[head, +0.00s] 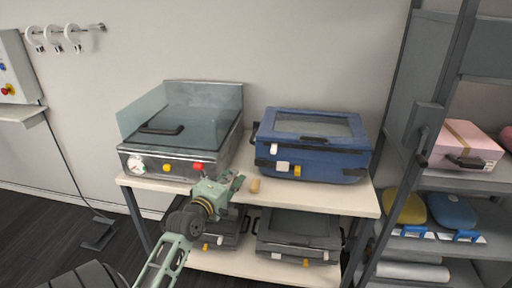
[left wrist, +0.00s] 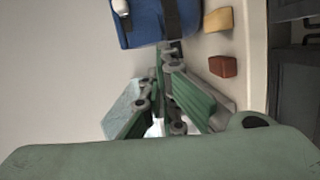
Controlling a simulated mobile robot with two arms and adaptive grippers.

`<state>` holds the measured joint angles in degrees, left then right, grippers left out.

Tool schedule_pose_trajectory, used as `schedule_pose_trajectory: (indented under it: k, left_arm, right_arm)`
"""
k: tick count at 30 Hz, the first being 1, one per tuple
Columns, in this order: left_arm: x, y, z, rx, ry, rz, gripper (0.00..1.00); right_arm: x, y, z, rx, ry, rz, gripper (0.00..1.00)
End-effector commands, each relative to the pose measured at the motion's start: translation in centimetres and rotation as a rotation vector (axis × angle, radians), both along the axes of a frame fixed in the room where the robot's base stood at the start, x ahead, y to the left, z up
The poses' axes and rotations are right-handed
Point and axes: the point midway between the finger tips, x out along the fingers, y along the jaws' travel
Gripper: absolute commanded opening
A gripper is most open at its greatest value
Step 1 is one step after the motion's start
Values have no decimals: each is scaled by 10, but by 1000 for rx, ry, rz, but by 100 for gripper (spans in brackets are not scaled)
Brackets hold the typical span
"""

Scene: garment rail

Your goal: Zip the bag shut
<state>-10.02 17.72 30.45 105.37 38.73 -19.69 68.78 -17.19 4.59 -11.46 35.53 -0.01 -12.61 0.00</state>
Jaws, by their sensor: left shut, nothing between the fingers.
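The blue bag (head: 338,163) sits on the white-topped table, right of the metal machine. It is box-like, with a clear window on top, a dark handle, and white and yellow tabs on its front. I cannot make out how far its zip is closed. Part of the bag (left wrist: 147,25) shows at the top of the left wrist view, with a dark strap. My left gripper (head: 234,182) is shut and empty, in front of the bag's left side and apart from it. It also shows in the left wrist view (left wrist: 166,52). My right gripper is not in view.
A metal machine (head: 160,160) with a glass cover stands left. A tan block (head: 255,186) lies by the table's front edge; a red-brown block (left wrist: 223,66) shows in the left wrist view. Dark cases (head: 300,225) fill the lower shelf. A grey rack (head: 425,110) stands right.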

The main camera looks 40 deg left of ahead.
Motion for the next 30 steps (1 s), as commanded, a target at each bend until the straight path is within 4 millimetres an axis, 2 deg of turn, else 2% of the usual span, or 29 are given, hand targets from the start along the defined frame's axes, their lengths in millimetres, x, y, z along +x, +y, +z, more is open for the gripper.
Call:
schedule_pose_trajectory:
  k: [1, 3, 6, 11, 23, 25, 30]
  left_arm:
    - [-1, 2, 22, -17, -40, 1, 0]
    - [-3, 3, 39, -35, -76, 2, 0]
    - [0, 5, 47, -49, -96, 1, 0]
    - [20, 11, 49, -46, -97, 2, 0]
    - [94, 35, 48, -43, -93, 2, 0]
    - [100, 21, 50, -49, -94, 0, 0]
    - [109, 5, 48, -46, -93, 1, 0]
  right_arm:
    - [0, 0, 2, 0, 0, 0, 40]
    - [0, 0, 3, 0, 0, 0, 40]
    - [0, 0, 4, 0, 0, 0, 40]
    - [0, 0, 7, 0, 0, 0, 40]
    - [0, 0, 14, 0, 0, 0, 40]
    - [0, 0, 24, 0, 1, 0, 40]
    - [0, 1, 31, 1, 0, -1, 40]
